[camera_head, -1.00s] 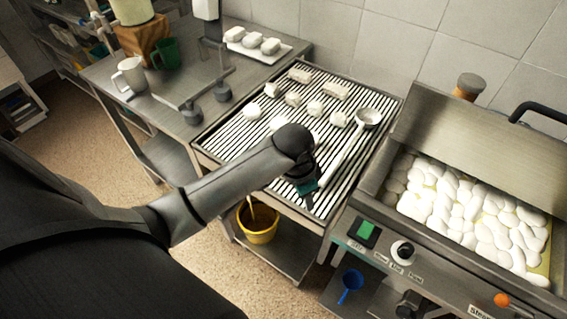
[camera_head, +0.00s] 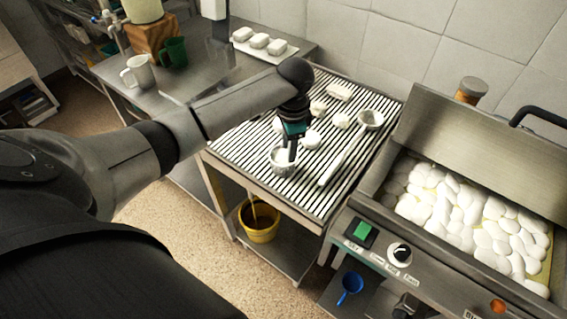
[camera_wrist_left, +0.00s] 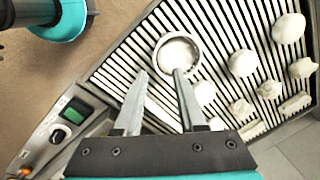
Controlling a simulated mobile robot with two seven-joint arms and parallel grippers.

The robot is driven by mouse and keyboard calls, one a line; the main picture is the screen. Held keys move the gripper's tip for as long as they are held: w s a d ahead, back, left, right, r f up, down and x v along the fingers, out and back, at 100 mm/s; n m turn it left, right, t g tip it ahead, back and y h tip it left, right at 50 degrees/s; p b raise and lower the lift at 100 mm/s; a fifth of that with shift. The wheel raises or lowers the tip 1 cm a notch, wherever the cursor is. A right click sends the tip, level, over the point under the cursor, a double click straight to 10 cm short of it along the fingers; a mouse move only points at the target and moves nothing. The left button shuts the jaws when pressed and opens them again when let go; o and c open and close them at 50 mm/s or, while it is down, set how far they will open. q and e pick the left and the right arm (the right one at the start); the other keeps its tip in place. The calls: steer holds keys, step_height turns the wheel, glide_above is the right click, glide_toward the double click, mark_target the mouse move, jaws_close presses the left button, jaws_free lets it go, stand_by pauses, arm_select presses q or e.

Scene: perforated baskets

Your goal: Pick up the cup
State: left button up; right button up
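A small round metal cup (camera_head: 281,163) stands on the slatted rack near its front left edge. In the left wrist view the cup (camera_wrist_left: 163,44) shows its round opening from above. My left gripper (camera_head: 292,155) points down at the cup. In the left wrist view my left gripper (camera_wrist_left: 160,74) is open; one fingertip lies over the cup's opening and the other beside its rim. Whether they touch the cup cannot be told. My right gripper is not in the head view.
A long-handled ladle (camera_head: 340,158) and several white lumps lie on the slatted rack (camera_head: 310,195). A white mug (camera_head: 140,72) and a green mug (camera_head: 174,52) stand on the left table. A pan of white pieces (camera_head: 470,215) is at right. A yellow bucket (camera_head: 259,230) sits below.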

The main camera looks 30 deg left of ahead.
mark_target(287, 166)
arm_select(q)
step_height(287, 166, down, 3)
steer(key=shift+a+r, duration=0.1)
steer(key=f+b, duration=0.1)
steer(key=f, duration=0.3)
steer(key=shift+s+f, duration=0.2)
steer(key=shift+f, duration=0.5)
jaws_close()
